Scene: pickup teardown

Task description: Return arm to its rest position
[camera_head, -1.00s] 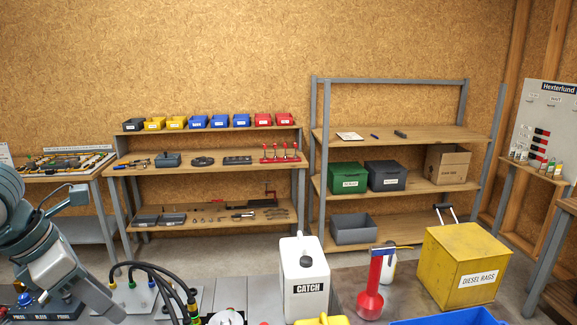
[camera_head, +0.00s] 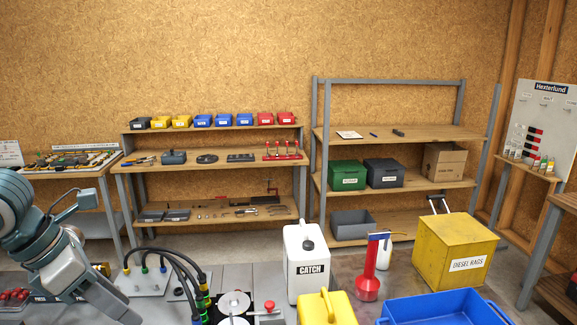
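My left arm comes in from the left edge in the head view. Its gripper (camera_head: 112,304) points down and to the right over the left part of the grey bench (camera_head: 262,272). The fingertips are too unclear to tell whether they are open or shut. I see nothing held in it. My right gripper and arm are out of view.
Black hoses (camera_head: 165,258) rise from a fitting plate close to my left gripper. A white CATCH jug (camera_head: 306,268), yellow jug (camera_head: 327,308), red pump bottle (camera_head: 368,275), blue tray (camera_head: 440,308) and yellow DIESEL RAGS box (camera_head: 455,250) stand farther right. Shelves (camera_head: 215,178) line the back.

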